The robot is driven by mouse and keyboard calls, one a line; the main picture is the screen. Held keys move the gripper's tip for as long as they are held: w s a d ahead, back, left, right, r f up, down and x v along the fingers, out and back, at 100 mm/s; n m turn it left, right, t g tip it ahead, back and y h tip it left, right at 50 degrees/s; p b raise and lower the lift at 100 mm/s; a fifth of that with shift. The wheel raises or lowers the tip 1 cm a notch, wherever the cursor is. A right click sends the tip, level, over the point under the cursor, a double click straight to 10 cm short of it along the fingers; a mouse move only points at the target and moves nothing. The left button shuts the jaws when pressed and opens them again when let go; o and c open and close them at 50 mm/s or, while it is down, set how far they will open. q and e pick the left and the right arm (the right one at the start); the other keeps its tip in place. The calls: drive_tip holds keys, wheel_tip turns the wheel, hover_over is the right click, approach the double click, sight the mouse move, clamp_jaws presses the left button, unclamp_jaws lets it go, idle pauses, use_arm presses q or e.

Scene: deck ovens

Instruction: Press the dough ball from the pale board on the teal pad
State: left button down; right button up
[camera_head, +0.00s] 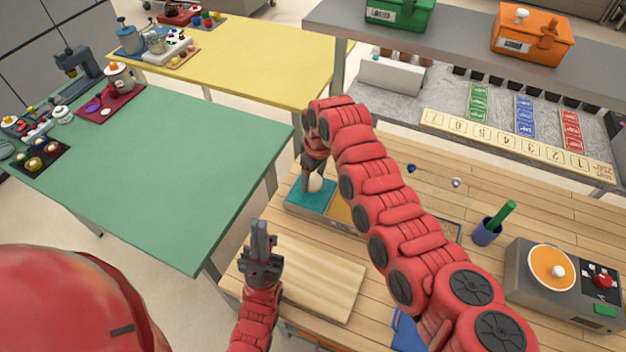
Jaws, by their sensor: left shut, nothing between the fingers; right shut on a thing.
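The teal pad (299,195) lies at the left end of a low tray on the wooden worktop. My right gripper (311,184) reaches down over this pad and is shut on the pale dough ball (316,183). The ball is at the pad; whether it touches the surface I cannot tell. My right arm hides part of the tray. The pale board (325,283) lies in front, with no dough showing on it. My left gripper (260,232) is shut and empty, above the left edge of the pale board.
A yellow pad (341,212) sits beside the teal one. A blue cup with a green-handled tool (487,233) and a grey machine with an orange disc (553,268) stand at the right. A green table (180,170) is at the left, largely clear.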

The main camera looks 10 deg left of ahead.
sight(313, 177)
drive_tip(key=shift+r, duration=2.7)
